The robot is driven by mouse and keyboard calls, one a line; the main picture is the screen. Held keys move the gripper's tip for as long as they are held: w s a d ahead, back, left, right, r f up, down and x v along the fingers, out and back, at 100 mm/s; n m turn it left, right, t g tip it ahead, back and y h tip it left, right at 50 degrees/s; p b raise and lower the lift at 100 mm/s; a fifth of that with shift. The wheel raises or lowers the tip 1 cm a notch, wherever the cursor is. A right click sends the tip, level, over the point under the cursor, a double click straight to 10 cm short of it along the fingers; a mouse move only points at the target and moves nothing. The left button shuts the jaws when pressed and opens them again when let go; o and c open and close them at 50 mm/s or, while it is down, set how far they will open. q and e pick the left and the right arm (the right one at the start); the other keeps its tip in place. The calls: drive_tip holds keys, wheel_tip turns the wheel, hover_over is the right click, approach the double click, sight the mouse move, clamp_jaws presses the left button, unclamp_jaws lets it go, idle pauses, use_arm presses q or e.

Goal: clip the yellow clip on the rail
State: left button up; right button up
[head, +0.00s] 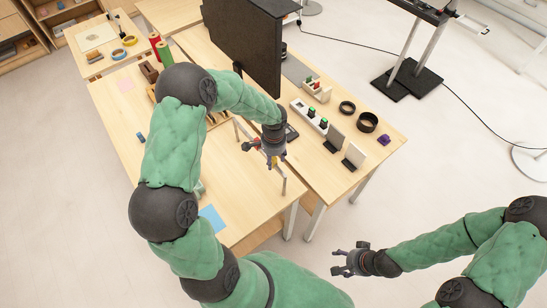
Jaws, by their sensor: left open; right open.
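My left gripper (272,162) is open above the near wooden table, close to a thin grey metal stand. One post of the stand (284,184) shows just right of the gripper, and another rises to its left. The stand looks like the rail; my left arm and gripper hide much of it. Small coloured bits show around the fingers, but I cannot make out the yellow clip for certain. I cannot tell whether the fingers touch anything. My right gripper (341,262) is open and empty, out over the floor at the lower right, away from the tables.
A large black monitor (236,45) stands behind my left arm. The right table holds a white strip with green-topped parts (309,117), black rings (367,122), upright grey plates (354,156) and a purple item (384,139). A blue sheet (212,217) lies near the front edge.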

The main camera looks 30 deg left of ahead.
sight(273, 158)
use_arm(q)
wheel_tip(273, 158, up, 12)
idle(0.6)
drive_tip(key=shift+s+f, duration=0.1)
idle(0.4)
